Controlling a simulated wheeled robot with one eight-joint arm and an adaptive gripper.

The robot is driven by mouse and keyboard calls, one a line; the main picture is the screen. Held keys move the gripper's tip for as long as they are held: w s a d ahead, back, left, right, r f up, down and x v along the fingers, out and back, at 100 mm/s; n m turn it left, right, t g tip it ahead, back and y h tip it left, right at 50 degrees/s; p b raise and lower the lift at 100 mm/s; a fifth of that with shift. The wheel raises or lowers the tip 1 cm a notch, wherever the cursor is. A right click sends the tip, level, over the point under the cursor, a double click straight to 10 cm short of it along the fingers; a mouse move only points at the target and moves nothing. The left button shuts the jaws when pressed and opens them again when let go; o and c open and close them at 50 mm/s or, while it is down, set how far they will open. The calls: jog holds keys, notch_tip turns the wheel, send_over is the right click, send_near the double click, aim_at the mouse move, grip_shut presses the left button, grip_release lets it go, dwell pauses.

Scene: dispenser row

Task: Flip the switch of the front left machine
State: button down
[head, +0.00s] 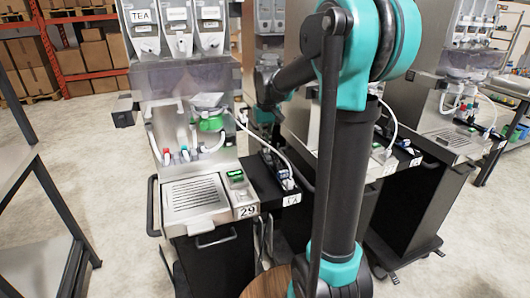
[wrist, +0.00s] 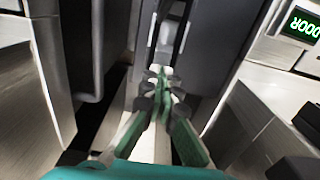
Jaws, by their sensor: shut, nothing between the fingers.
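The front left machine (head: 205,120), a steel dispenser with a TEA label and a number 29 plate, stands at the left in the head view. I cannot single out its switch with certainty there. My gripper shows in the wrist view (wrist: 160,75), its green-padded fingers together and empty. The fingertips point into a narrow dark gap between grey panels. A pale upright part (wrist: 165,38) lies just beyond them; I cannot tell if it is the switch or if they touch it. In the head view my arm's lower part passes behind its own column and the fingers are hidden.
A black side shelf (head: 262,182) with plugs and a white cable adjoins the machine's right side. More dispensers (head: 455,130) stand to the right. A steel table (head: 40,225) is at the left edge. A green lit display (wrist: 303,24) is at upper right in the wrist view. Open floor lies left of the machine.

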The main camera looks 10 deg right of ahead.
jog(key=shift+f, duration=0.1)
jog(key=shift+r, duration=3.5)
jog(key=shift+s, duration=0.1)
